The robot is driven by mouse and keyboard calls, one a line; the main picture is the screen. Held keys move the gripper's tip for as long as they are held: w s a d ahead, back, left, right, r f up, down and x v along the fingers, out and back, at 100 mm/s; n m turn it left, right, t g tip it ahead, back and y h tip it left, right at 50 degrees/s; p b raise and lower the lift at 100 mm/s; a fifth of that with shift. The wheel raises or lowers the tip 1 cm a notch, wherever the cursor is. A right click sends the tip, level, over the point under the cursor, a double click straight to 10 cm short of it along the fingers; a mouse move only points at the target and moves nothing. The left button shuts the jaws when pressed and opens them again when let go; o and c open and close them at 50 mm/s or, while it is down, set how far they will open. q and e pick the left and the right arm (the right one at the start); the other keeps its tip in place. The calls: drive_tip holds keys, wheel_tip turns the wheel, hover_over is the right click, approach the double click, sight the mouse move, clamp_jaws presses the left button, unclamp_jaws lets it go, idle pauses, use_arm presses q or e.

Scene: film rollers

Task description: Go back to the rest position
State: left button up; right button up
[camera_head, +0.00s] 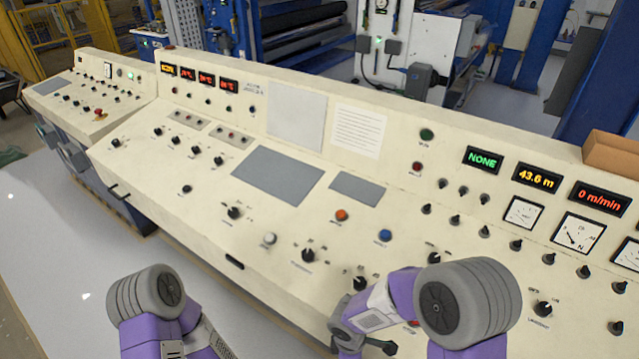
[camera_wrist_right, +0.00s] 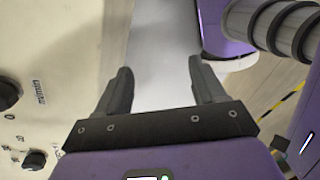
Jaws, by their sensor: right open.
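The cream control console (camera_head: 215,235) fills the middle of the head view. My right arm reaches in from the lower right, and its forearm is low over the console's front edge. My right gripper (camera_wrist_right: 160,66) is open in the right wrist view. Its two dark fingers are apart, with only pale floor showing between them. In the head view the hand is partly hidden at the bottom, in front of the console's lower knobs. My left arm shows at the lower left, in front of the console. Its gripper is out of the picture.
The console carries several black knobs, an orange button (camera_head: 341,215), a blue button (camera_head: 385,235) and lit displays such as the green one (camera_head: 482,160). A brown box (camera_head: 611,153) sits on its top right. Open floor (camera_head: 50,235) lies at left.

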drive_tip(key=s+f+m+y, duration=0.2)
drive_tip(key=s+f+m, duration=0.2)
drive_tip(key=m, duration=0.5)
drive_tip(key=s+d+f+m+y, duration=0.1)
drive_tip(key=s+f+m+y, duration=0.2)
drive_tip(key=f+m, duration=0.6)
drive_tip(key=shift+s+d+m+t, duration=0.3)
drive_tip(key=shift+s+m+t, duration=0.1)
drive_tip(key=shift+s+m, duration=0.5)
drive_tip(key=shift+c, duration=0.4)
